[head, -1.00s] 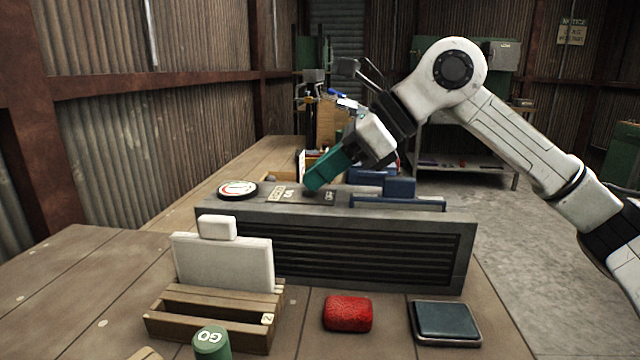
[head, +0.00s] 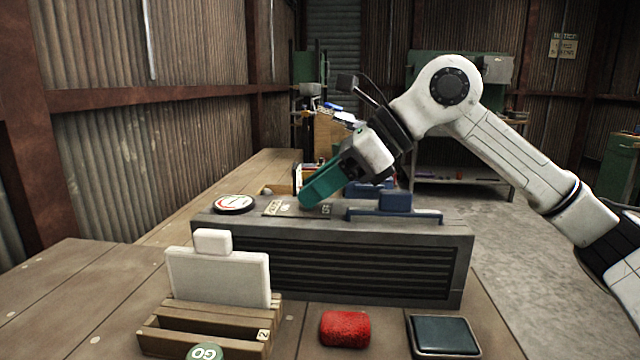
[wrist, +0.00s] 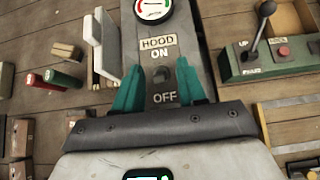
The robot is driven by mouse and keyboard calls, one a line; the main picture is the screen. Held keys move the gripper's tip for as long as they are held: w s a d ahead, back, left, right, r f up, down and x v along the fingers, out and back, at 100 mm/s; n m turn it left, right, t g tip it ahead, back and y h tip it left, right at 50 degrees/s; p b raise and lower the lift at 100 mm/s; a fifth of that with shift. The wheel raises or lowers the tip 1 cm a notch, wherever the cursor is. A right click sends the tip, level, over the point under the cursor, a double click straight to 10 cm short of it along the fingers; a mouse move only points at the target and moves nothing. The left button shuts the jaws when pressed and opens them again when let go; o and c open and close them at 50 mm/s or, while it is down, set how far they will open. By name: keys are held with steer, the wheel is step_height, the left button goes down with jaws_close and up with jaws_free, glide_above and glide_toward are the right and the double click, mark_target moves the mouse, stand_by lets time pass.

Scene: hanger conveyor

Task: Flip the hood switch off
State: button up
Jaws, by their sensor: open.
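The hood switch (wrist: 165,97) is a small round toggle on a plate marked HOOD, ON and OFF in the wrist view. A dark part shows just under ON, but its lean is hard to tell. The plate (head: 272,208) lies on top of the long grey vented hood box (head: 210,240). My gripper (wrist: 159,70) is open, its teal fingers on either side of the switch, with nothing between them but the plate. In the head view my gripper (head: 309,200) slants down to the box top and hides the switch.
A round gauge (head: 234,203) sits left of the plate. A blue piece (head: 396,202) stands on the box's right. In front are a white panel in a wooden rack (head: 205,345), a red block (head: 344,329) and a dark square pad (head: 443,335). A lever panel (wrist: 268,58) stands at right.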

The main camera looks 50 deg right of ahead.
steer(key=p+v, duration=0.1)
steer(key=v, duration=0.9)
steer(key=shift+s+r, duration=0.25)
steer(key=shift+s, duration=0.05)
steer(key=shift+d, duration=0.15)
